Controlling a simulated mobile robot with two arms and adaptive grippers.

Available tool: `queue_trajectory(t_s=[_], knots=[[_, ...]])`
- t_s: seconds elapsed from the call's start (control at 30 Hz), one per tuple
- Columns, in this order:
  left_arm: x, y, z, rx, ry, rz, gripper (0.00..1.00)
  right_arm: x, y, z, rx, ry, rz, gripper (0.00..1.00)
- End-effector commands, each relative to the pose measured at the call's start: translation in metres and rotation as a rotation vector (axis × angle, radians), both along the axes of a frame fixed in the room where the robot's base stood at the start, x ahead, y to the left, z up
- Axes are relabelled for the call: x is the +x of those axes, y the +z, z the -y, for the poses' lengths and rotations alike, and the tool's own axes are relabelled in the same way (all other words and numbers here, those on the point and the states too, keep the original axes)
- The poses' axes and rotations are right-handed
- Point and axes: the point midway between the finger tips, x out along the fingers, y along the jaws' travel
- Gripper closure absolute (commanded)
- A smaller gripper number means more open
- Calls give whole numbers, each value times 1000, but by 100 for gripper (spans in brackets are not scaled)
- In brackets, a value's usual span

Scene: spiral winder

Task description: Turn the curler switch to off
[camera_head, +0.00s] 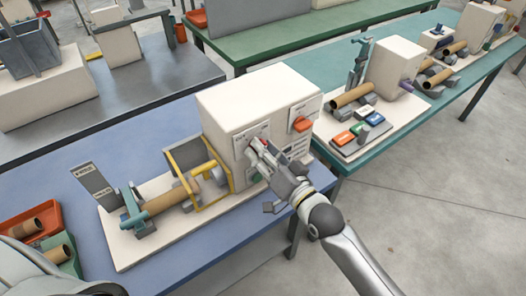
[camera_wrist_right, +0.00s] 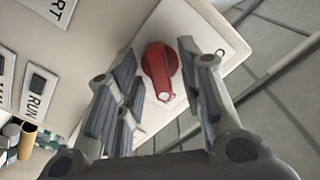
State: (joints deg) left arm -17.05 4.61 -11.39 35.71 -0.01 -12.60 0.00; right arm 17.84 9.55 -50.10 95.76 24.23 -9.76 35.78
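The curler switch is a red rotary knob (camera_wrist_right: 160,70) on a pale plate (camera_wrist_right: 208,62) fixed to the white machine housing (camera_head: 258,100). In the wrist view its handle points down toward my gripper. My right gripper (camera_wrist_right: 163,100) is open, with one finger on each side of the knob; I cannot tell whether either finger touches it. In the head view my right gripper (camera_head: 262,158) is at the housing's front panel and covers most of the knob. The plate's off mark is not readable. My left gripper's fingers are not visible.
RUN (camera_wrist_right: 39,92) and START (camera_wrist_right: 50,8) labels are beside the switch. An orange-red button (camera_head: 302,124) is on the housing. A yellow guard frame (camera_head: 197,172) and a cardboard tube (camera_head: 165,201) are left of it. Open floor lies to the right.

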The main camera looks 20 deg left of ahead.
Motion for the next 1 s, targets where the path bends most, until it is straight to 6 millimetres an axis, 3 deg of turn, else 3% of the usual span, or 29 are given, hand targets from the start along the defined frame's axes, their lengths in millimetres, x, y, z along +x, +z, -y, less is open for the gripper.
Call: queue_trajectory(t_s=[0.03, 0.27, 0.67, 1.0], knots=[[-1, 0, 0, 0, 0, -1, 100, 0, 0, 0, 0, 0, 0, 73], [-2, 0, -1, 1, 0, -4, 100, 0, 0, 0, 0, 0, 0, 100], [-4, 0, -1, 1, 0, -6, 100, 0, 0, 1, -34, -1, 43, 100], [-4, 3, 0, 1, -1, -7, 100, 0, 0, 1, -186, 0, 236, 100]])
